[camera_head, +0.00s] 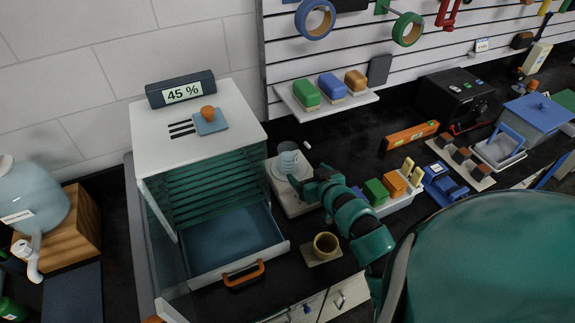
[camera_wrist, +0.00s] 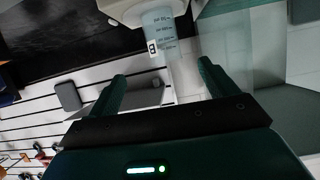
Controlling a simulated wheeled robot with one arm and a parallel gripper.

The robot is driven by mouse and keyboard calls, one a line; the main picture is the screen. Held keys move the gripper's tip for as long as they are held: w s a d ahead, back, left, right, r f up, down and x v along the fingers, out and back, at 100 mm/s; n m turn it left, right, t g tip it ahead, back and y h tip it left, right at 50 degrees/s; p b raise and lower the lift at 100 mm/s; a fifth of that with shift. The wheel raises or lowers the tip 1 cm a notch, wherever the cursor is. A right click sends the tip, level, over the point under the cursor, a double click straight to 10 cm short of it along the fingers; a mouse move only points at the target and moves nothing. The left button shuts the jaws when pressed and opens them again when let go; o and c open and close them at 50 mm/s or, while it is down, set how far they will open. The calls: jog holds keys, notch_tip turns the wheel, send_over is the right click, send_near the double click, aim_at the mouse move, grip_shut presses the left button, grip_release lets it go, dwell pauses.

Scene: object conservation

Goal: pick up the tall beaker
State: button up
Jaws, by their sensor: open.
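The tall beaker (camera_head: 288,161) is a pale blue, see-through cylinder standing on a white bench device (camera_head: 290,200), right of the drying cabinet. In the wrist view, which is upside down, the beaker (camera_wrist: 159,28) shows printed graduation marks and a label with a letter, with its base on the white device. My gripper (camera_head: 306,182) is dark green and open, close to the beaker on its right side. In the wrist view my gripper's fingers (camera_wrist: 162,72) are apart, with the beaker ahead of the gap between them. Nothing is gripped.
The white cabinet (camera_head: 190,145) with a 45 % display has its drawer (camera_head: 240,270) pulled out on the left. A brass cup (camera_head: 326,244) stands in front of the device. A tray with green and orange blocks (camera_head: 392,203) lies right of my gripper. A shelf (camera_head: 328,105) hangs behind.

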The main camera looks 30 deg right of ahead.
aim_at(292, 162)
jog(key=shift+w+f+b, duration=0.5)
jog(key=shift+f, duration=0.05)
jog(key=shift+w+f+b, duration=0.1)
jog(key=shift+w+b, duration=0.45)
jog(key=shift+b, duration=0.45)
jog(key=x, duration=0.5)
jog(key=shift+w, duration=0.35)
jog(key=shift+w+d+f, duration=0.1)
jog(key=shift+w+f, duration=0.1)
jog(key=shift+w, duration=0.45)
jog(key=shift+p+x, duration=1.2)
jog(key=shift+x, duration=0.75)
jog(key=shift+w+a+f, duration=0.2)
jog(key=shift+w+f, duration=0.3)
jog(key=shift+w, duration=0.1)
jog(key=shift+c, duration=0.3)
